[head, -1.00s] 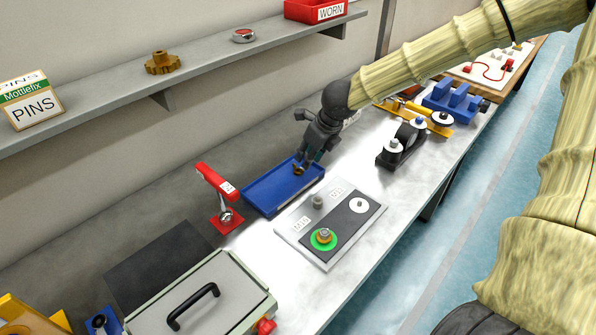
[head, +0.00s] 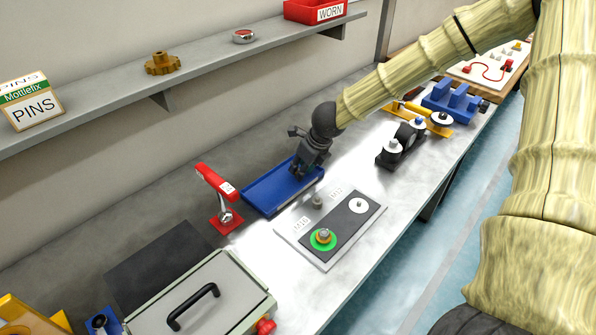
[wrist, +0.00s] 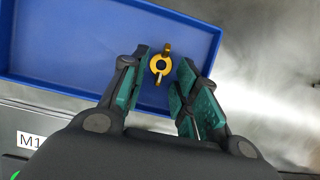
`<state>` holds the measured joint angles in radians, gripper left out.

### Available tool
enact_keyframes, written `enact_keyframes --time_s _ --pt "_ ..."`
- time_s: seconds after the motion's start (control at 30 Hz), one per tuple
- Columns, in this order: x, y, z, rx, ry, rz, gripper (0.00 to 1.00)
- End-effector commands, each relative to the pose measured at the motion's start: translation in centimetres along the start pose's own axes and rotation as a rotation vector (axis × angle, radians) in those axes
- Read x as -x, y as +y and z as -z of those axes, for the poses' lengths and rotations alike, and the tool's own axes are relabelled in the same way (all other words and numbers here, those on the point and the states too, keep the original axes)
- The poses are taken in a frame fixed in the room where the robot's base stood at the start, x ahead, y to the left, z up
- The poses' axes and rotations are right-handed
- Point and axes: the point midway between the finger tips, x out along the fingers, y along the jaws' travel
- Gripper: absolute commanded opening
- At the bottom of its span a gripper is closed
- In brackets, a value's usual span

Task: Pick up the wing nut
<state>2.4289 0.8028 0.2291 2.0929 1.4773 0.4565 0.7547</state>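The wing nut (wrist: 158,79) is a small brass-yellow ring with two wings. It lies in the shallow blue tray (head: 262,198), which also fills much of the wrist view (wrist: 60,50). My gripper (head: 300,172) points down into the far right part of the tray and hides the wing nut in the head view. In the wrist view my gripper (wrist: 163,65) is open, with a teal-padded finger on each side of the wing nut. Gaps show between the nut and both fingers. I cannot tell the exact height of the fingertips above the tray floor.
A grey plate (head: 290,228) with a green ring and posts lies in front of the tray. A red stand (head: 217,190) is at its left, and a black pulley block (head: 401,143) stands to the right. The shelf (head: 110,95) runs along the wall behind.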

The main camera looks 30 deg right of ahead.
Motion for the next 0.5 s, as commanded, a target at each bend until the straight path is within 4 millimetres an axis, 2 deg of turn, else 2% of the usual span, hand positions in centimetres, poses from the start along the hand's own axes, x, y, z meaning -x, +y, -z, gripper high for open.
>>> enact_keyframes --time_s 0.27,0.43,0.5 --pt "-0.12 0.00 -0.04 0.000 -0.001 0.000 0.30" --pt "-0.12 0.00 -0.03 0.000 -0.001 0.000 0.01" --pt "-0.11 0.00 -0.03 0.000 -0.001 0.000 0.00"
